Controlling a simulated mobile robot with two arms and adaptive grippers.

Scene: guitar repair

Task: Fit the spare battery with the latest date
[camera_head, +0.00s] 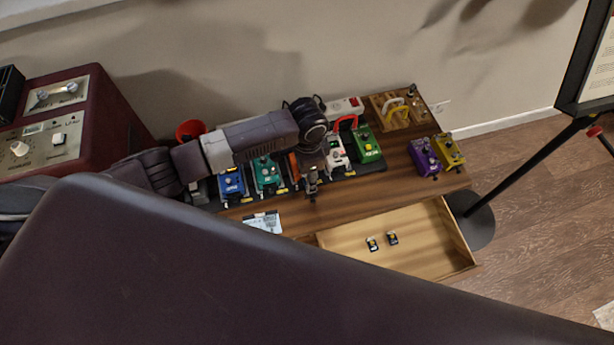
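An open wooden drawer (421,232) extends from the front of the bench. Two small dark blocks with light and yellowish marks, which look like batteries, lie in it: a left one (372,244) and a right one (393,238), slightly apart. Any dates on them are too small to read. My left gripper (312,191) points down over the row of pedals, behind and left of the drawer. Its fingers are small and dark, and I cannot tell whether they are open. My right gripper is not in view.
Pedals stand on the wooden bench (400,178): blue (232,184), teal (267,176), green (367,146), purple (424,157) and yellow (448,151) among them. A printed card (262,222) lies at the front. A large dark surface hides the foreground. A black stand rises at right.

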